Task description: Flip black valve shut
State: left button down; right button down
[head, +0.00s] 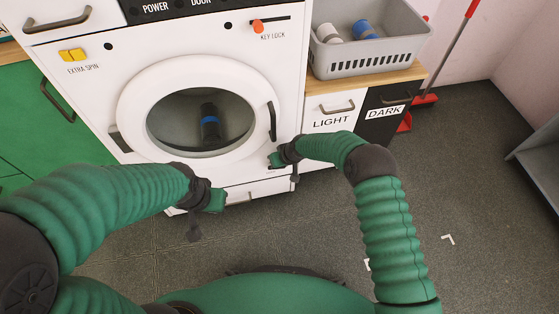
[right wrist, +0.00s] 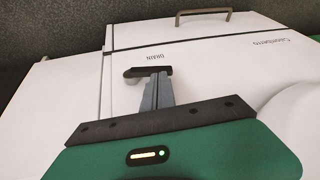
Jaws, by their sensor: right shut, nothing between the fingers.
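The black valve (right wrist: 148,71) is a short dark lever on the white washer front, beside the upside-down DRAIN label in the right wrist view. My right gripper (right wrist: 158,82) is shut with nothing between its fingers. Its fingertips are right at the lever and overlap it in the picture; I cannot tell whether they touch. In the head view my right gripper (head: 275,161) is at the lower right of the washer front, and I cannot make out the valve there. My left gripper (head: 215,201) is in front of the washer's lower edge, its fingers too unclear to read.
The washer's round door (head: 133,88) is closed, with a dark bottle-like item with a blue band behind the glass. A grey basket (head: 365,60) stands on the counter at right, above the LIGHT (head: 335,125) and DARK drawers. The floor at right is mostly clear.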

jog(key=p+v, duration=0.7)
jog(key=v, duration=0.9)
jog(key=shift+s+d+r, duration=0.15)
jog(key=shift+r, duration=0.05)
